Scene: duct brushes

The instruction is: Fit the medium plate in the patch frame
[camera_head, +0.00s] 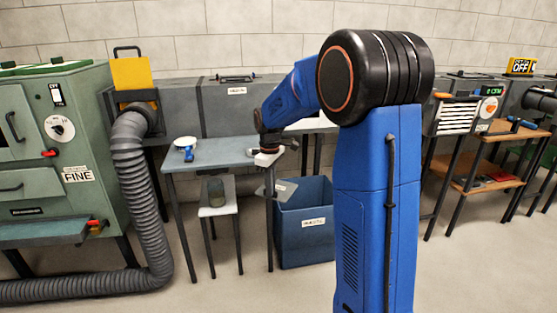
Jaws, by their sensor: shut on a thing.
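My gripper (269,168) hangs low at the end of my blue arm, in front of the right end of the grey table and above the blue bin's left side. It is shut on a thin grey plate (268,190), which hangs tilted below it. The plate is small here, so I cannot tell its size class. My wrist hides part of the table's right end. I cannot pick out the patch frame for sure; the grey duct (240,108) runs along the wall behind the table, and my arm covers part of it.
A grey table (222,155) holds a white round thing with a blue handle (187,148). The blue bin (303,240) stands on the floor. A ribbed hose (140,190) and green cabinet (85,130) are left; shelves (485,180) are right.

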